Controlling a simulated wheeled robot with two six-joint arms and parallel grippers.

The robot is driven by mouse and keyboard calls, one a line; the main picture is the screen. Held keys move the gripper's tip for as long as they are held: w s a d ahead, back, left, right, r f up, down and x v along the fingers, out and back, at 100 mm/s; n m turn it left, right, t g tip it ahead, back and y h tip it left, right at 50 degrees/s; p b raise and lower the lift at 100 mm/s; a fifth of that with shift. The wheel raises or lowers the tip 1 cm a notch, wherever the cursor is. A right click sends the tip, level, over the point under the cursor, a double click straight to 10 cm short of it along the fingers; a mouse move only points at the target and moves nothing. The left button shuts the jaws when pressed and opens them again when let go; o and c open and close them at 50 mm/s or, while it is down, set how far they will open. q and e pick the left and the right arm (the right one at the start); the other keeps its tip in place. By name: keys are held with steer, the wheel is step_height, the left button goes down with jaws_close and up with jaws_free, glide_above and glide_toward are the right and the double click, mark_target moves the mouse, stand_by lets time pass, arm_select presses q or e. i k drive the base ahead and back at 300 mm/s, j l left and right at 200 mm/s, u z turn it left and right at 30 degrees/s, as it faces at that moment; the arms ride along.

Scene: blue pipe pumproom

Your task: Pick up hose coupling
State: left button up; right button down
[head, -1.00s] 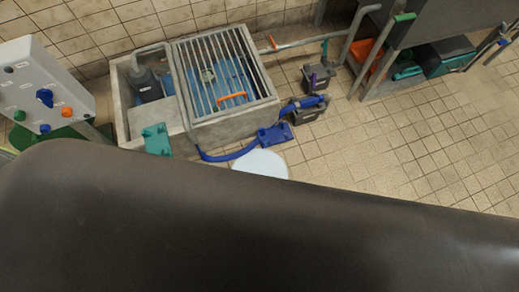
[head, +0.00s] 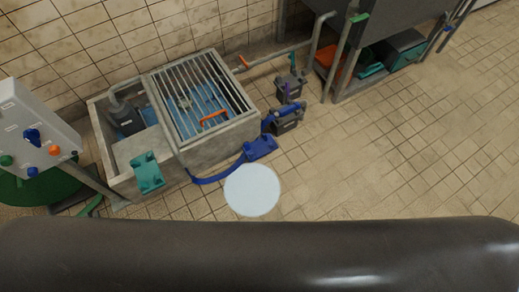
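I cannot clearly make out the hose coupling. A flat blue hose (head: 215,178) curves over the floor beside the concrete sump (head: 215,151) and runs to a blue block-shaped piece (head: 261,148). I cannot tell whether this piece is the coupling. A small pale object (head: 184,103) shows between the bars of the metal grate (head: 165,99) on the sump, too small to identify. Neither of my grippers is in view. A large dark rounded shape, probably part of my own body, fills the bottom of the head view and hides the near floor.
A white disc (head: 252,190) lies on the tiled floor. A control panel (head: 35,125) is at the left. A bench frame (head: 340,60) with a lower shelf stands at the back right. The floor at right is clear.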

mark_target(288, 109)
steer(key=i, duration=0.9)
steer(key=l+z, duration=0.05)
